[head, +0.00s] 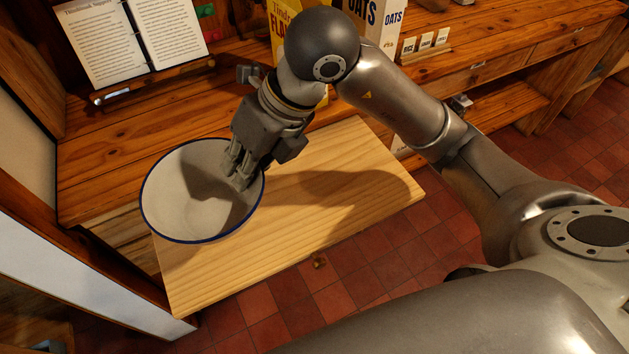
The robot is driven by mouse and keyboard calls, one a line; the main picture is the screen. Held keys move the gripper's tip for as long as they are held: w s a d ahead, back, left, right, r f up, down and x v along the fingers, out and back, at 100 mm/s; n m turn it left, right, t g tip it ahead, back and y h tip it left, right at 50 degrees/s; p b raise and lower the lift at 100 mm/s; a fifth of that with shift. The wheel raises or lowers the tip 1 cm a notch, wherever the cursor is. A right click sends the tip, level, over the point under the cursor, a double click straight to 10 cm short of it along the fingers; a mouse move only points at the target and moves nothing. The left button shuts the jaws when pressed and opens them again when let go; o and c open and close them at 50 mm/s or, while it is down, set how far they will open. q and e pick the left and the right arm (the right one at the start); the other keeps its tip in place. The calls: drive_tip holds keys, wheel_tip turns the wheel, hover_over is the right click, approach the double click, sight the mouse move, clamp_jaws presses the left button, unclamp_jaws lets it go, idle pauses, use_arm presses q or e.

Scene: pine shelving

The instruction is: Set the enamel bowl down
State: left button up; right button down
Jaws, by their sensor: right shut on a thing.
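The enamel bowl (185,200) is white with a dark blue rim. It is at the left end of a light pine board (330,225), and part of it reaches past the board's left edge. My right gripper (240,172) points down and is shut on the bowl's right side at the rim. The bowl's underside is hidden, so I cannot tell whether it touches the board. My left gripper is not in view.
An open book on a stand (135,45) is on the wooden shelf (110,135) behind. A yellow box (283,20) and an oats box (385,22) stand at the back. The board's right half is bare under the arm's shadow. Red floor tiles (390,265) lie below.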

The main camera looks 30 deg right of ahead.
drive_tip(key=w+d+f, duration=0.1)
drive_tip(key=d+f, duration=0.1)
drive_tip(key=d, duration=0.1)
drive_tip(key=w+d+f+p, duration=0.1)
drive_tip(key=w+d+f, duration=0.1)
drive_tip(key=d+f, duration=0.1)
drive_tip(key=w+d+f, duration=0.2)
drive_tip(key=d+f, duration=0.1)
drive_tip(key=d, duration=0.2)
drive_tip(key=shift+w+d+f+p, duration=0.15)
drive_tip(key=shift+f+p, duration=0.1)
drive_tip(key=shift+p, duration=0.15)
drive_tip(key=shift+w+d+f, duration=0.15)
drive_tip(key=shift+d+f, duration=0.15)
drive_tip(key=shift+f, duration=0.15)
drive_tip(key=f, duration=0.1)
drive_tip(key=f+p, duration=0.1)
drive_tip(key=f, duration=0.1)
drive_tip(key=shift+d+f, duration=0.2)
drive_tip(key=shift+f, duration=0.05)
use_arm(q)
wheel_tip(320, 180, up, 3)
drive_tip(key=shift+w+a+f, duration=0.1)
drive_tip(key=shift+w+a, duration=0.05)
use_arm(e)
drive_tip(key=shift+w, duration=0.1)
drive_tip(key=shift+f, duration=0.1)
